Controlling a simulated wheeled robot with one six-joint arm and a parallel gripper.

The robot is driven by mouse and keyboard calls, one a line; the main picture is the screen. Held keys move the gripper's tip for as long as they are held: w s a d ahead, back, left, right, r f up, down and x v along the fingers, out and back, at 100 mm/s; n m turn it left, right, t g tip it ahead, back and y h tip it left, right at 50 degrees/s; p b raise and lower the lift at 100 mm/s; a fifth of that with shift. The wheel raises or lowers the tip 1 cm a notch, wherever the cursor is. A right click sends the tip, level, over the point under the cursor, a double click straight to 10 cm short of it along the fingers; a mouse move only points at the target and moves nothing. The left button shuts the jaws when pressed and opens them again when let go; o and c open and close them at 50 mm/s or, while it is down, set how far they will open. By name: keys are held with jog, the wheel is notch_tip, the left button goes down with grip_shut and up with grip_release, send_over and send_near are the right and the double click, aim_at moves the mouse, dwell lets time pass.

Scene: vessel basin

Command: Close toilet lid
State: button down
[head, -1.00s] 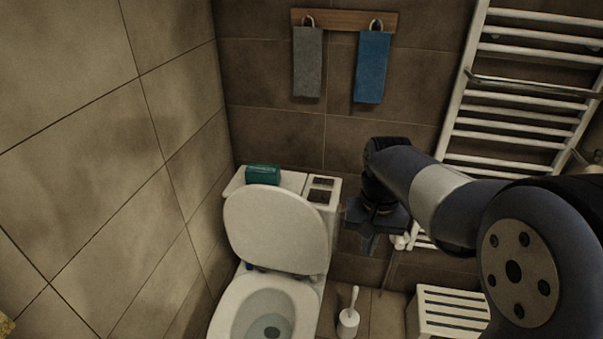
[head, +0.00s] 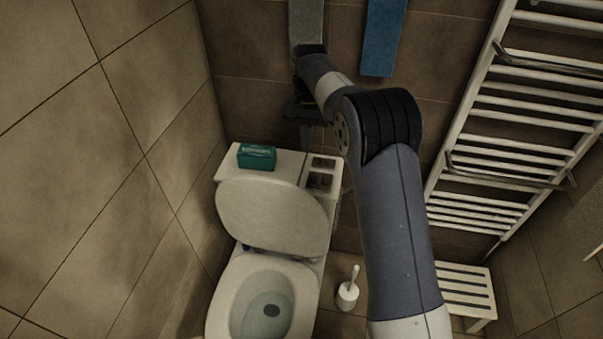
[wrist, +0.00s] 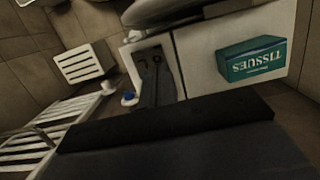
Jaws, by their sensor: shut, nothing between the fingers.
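The toilet lid (head: 272,215) is raised, leaning back near the cistern (head: 288,163) in the head view. The toilet bowl (head: 240,283) below it is uncovered. In the wrist view the lid's edge (wrist: 190,17) shows at the top, beyond the cistern (wrist: 203,55). My gripper (head: 305,127) is above and behind the cistern, near the back wall, pointing down, apart from the lid. Its shut, empty fingers (wrist: 157,78) show in the wrist view. My arm hides part of the wall behind.
A green tissue box (head: 257,157) sits on the cistern; it also shows in the wrist view (wrist: 252,60). A toilet brush (head: 348,290) and a white slatted stool (head: 466,292) stand right of the toilet. Towels (head: 384,38) and a towel rail (head: 500,130) are on the wall.

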jog(key=f, duration=0.2)
jog(key=s+f, duration=0.1)
jog(key=f, duration=0.5)
jog(key=shift+s+f+p, duration=0.25)
jog(key=shift+s+p, duration=0.05)
jog(key=shift+p, duration=0.05)
jog(key=s, duration=0.4)
jog(key=shift+a+f+p, duration=0.35)
jog(key=shift+f+p, duration=0.05)
jog(key=shift+a, duration=0.1)
